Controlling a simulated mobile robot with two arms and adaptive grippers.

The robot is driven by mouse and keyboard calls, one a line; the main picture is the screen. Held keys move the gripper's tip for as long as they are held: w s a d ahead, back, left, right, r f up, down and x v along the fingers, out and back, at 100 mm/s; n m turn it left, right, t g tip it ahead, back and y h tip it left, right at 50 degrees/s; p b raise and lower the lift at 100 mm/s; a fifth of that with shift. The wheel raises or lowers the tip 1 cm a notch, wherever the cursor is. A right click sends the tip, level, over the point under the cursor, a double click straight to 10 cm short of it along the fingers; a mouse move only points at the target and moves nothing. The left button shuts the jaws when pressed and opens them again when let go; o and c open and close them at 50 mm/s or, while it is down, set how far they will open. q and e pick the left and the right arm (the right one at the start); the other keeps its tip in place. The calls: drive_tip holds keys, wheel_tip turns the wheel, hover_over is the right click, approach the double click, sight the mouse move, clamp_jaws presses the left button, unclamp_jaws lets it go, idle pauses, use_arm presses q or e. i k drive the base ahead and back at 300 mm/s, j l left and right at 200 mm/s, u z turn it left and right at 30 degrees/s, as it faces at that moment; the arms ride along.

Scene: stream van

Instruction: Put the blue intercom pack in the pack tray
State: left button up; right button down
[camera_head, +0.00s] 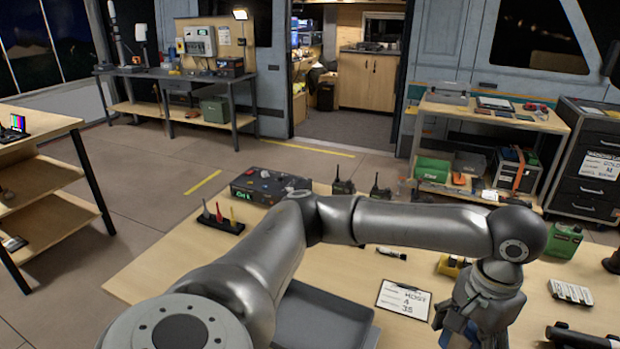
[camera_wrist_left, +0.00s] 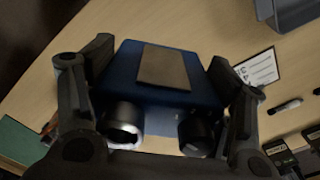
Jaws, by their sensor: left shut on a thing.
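The blue intercom pack (camera_wrist_left: 120,72) is between the two fingers of my left gripper (camera_wrist_left: 165,85) in the left wrist view. It has a grey-brown plate on its face and two round dark connectors at its near edge. In the head view my left gripper (camera_head: 478,325) is low at the right, and a bit of blue pack (camera_head: 454,332) shows at its left side. The gripper is shut on the pack, above the table. A grey tray (camera_head: 318,318) lies on the table left of the gripper, partly hidden by my arm; its corner shows in the left wrist view (camera_wrist_left: 296,12).
Between tray and gripper lies a clipboard (camera_head: 403,299). A green box (camera_head: 563,240) stands at the right.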

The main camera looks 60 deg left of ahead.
sight(288, 319)
drive_tip(key=i+j+u, duration=0.2)
drive_tip(key=i, duration=0.25)
drive_tip(key=l+u, duration=0.1)
drive_tip(key=u, duration=1.5)
